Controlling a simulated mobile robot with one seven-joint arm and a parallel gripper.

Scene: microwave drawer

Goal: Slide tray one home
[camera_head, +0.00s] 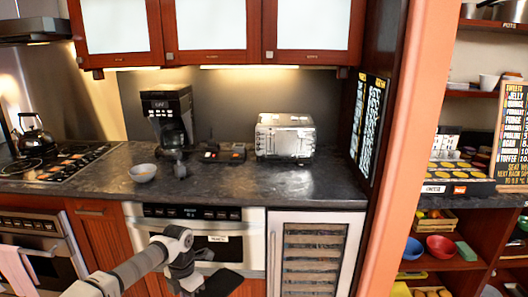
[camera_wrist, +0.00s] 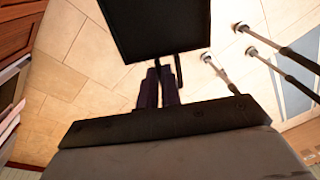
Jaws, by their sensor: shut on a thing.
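My gripper (camera_head: 196,284) is low in front of the drawer appliance (camera_head: 238,254) in the head view. A dark, flat, square-edged piece (camera_head: 222,283) shows at its end; I cannot tell for certain whether this is tray one. In the wrist view, my gripper's two dark fingers (camera_wrist: 160,73) are close together and shut on the near edge of the dark flat piece (camera_wrist: 155,25). That piece runs out of the top of the view. The appliance has a dark control strip and a steel front with a small white label (camera_head: 217,239). My arm hides part of its left side.
A wine cooler (camera_head: 314,258) stands right of the appliance, an oven (camera_head: 40,245) further left. A toaster (camera_head: 285,137), coffee maker (camera_head: 170,117) and bowl (camera_head: 142,173) stand on the counter (camera_head: 230,187). The wrist view shows tiled floor (camera_wrist: 75,45) and dark pole-like legs (camera_wrist: 290,60) at right.

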